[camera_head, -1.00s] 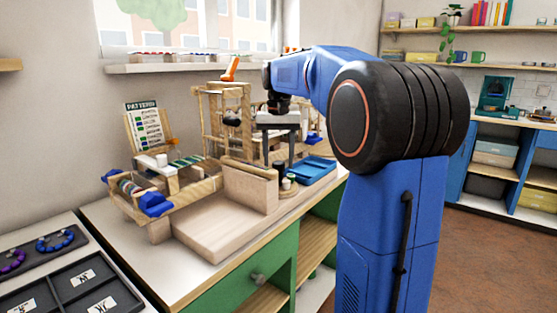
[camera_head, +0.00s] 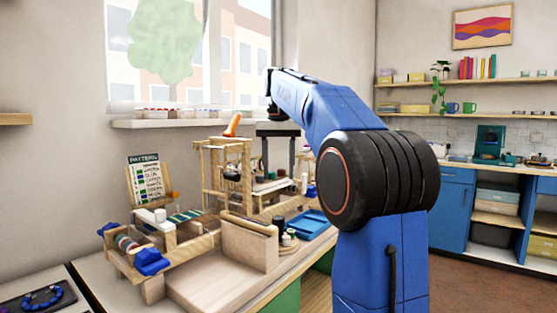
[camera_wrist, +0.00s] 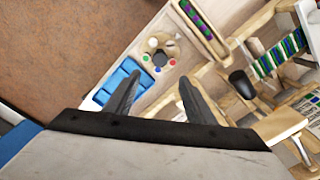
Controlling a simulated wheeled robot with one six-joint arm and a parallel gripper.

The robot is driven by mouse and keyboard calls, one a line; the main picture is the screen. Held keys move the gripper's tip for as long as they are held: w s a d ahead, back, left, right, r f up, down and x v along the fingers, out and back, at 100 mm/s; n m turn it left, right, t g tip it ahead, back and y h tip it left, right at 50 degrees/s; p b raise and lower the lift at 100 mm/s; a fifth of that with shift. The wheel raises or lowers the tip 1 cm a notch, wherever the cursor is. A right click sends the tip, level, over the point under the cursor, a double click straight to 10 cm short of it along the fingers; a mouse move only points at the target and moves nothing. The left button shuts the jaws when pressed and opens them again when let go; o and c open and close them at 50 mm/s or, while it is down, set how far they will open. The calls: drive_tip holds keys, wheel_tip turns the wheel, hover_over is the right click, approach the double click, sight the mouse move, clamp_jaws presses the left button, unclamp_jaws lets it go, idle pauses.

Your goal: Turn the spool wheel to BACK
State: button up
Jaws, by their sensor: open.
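My gripper (camera_head: 278,172) hangs with its two dark fingers pointing down above the bench, open and empty. In the wrist view my gripper (camera_wrist: 160,80) has its fingers spread wide, with nothing between them. A round wooden wheel (camera_head: 287,247), likely the spool wheel, stands low on the bench below my gripper, beside the blue tray. In the wrist view the wheel (camera_wrist: 174,60) shows beyond the fingertips, apart from them. It carries white, red, green and blue pieces around a dark centre. No BACK mark is readable.
The blue tray (camera_head: 313,224) is right of the wheel. A wooden frame (camera_head: 246,165) with an orange handle (camera_head: 232,124) stands behind it. A tall wooden block (camera_head: 248,240) is close on the left. A pattern card (camera_head: 145,182) stands farther left. Space above the wheel looks clear.

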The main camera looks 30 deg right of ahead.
drive_tip(key=shift+r, duration=1.55)
